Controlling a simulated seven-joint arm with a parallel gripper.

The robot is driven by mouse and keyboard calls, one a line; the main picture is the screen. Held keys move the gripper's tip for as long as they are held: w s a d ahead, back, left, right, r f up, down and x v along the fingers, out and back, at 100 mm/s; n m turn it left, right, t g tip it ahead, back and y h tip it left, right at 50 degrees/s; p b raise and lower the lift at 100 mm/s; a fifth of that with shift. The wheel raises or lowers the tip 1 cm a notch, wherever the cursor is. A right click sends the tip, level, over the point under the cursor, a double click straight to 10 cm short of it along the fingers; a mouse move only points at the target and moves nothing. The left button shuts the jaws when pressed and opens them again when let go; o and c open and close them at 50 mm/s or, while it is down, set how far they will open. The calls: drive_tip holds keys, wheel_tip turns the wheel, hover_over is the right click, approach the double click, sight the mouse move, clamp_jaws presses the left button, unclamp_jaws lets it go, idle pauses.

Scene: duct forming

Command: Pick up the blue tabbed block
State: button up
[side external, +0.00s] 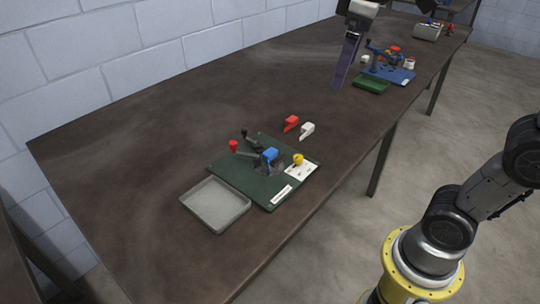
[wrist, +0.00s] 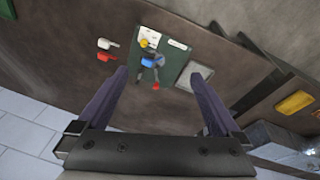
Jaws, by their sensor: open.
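The blue tabbed block (side external: 270,154) sits in the middle of a dark green board (side external: 226,172) on the brown table. It also shows in the wrist view (wrist: 147,62), between my fingers in the picture but well beyond them. My gripper (side external: 339,84) is above the table, to the upper right of the board in the side view. Its purple fingers (wrist: 159,72) are wide apart with nothing between them. The block's underside is hidden by its surroundings on the board.
A red-knobbed handle (side external: 233,146) and a yellow knob (side external: 298,158) stand close around the block. A grey tray (side external: 215,204) lies beside the board. Loose red (side external: 291,121) and white (side external: 307,129) pieces lie behind it. A blue fixture (side external: 388,73) stands farther along.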

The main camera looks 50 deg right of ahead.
drive_tip(key=w+g, duration=0.2)
drive_tip(key=w, duration=0.7)
drive_tip(key=n+g, duration=0.1)
drive_tip(key=g, duration=0.4)
hover_over(270, 152)
drive_tip(key=w+a, duration=0.1)
drive_tip(key=w, duration=0.1)
drive_tip(key=shift+h, duration=0.4)
wheel_tip(270, 152, down, 28)
drive_tip(key=shift+r, duration=0.25)
drive_tip(key=shift+t, duration=0.3)
drive_tip(key=shift+w+x, duration=0.15)
drive_tip(key=shift+x, duration=1.25)
drive_tip(key=shift+w+x, duration=0.1)
drive_tip(key=shift+x, duration=1.35)
drive_tip(key=shift+a+f, duration=0.1)
drive_tip(key=shift+a, duration=0.05)
drive_tip(key=shift+c, duration=0.3)
clamp_jaws()
